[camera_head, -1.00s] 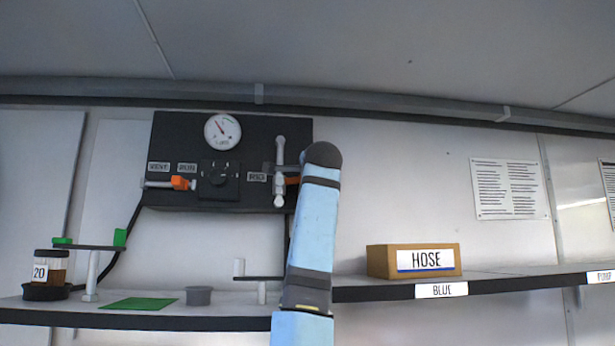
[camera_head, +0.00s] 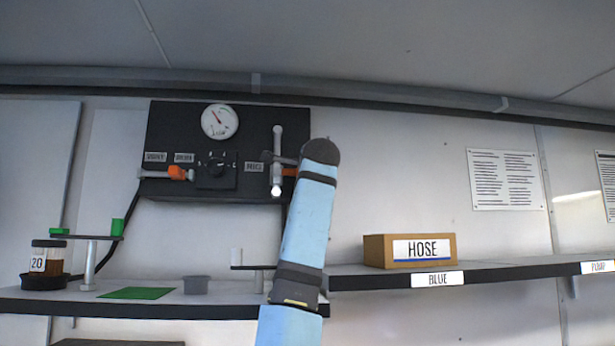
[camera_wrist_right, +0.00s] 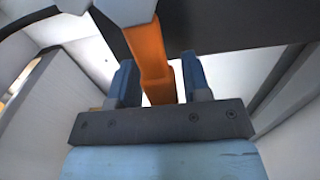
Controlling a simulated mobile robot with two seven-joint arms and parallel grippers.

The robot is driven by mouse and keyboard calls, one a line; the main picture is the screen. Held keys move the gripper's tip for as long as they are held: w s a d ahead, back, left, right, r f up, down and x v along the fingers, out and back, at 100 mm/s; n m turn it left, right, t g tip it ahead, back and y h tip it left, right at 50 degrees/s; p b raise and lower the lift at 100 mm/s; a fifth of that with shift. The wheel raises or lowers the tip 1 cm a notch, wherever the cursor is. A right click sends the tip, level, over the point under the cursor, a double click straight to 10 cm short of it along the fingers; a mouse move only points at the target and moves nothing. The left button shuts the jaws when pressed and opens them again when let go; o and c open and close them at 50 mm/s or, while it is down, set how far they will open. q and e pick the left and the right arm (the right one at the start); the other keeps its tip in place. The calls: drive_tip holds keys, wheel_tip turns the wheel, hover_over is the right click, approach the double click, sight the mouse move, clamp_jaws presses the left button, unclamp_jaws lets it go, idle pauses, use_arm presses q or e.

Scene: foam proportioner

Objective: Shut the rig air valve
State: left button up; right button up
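A dark wall panel (camera_head: 240,195) carries two valves with orange handles. The left valve's orange handle (camera_head: 179,173) points sideways along its pipe. The right valve sits on an upright white pipe (camera_head: 277,150); only part of its orange handle (camera_head: 290,172) shows beside my right arm. In the right wrist view, an orange handle (camera_wrist_right: 152,62) lies between the two fingers of my right gripper (camera_wrist_right: 160,82). The gripper is open around it, with a light gap visible beside the handle. In the head view my forearm hides this gripper. Valve labels are too small to read surely. My left gripper is not in view.
A round gauge (camera_head: 219,121) and a black knob (camera_head: 216,168) are on the panel. A HOSE box (camera_head: 409,250) stands on the right shelf.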

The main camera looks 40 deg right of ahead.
drive_tip(key=shift+s+r, duration=0.1)
drive_tip(key=shift+a, duration=0.1)
drive_tip(key=b+v, duration=0.4)
drive_tip(key=v, duration=0.9)
drive_tip(key=shift+s+a, duration=0.1)
drive_tip(key=shift+s, duration=0.3)
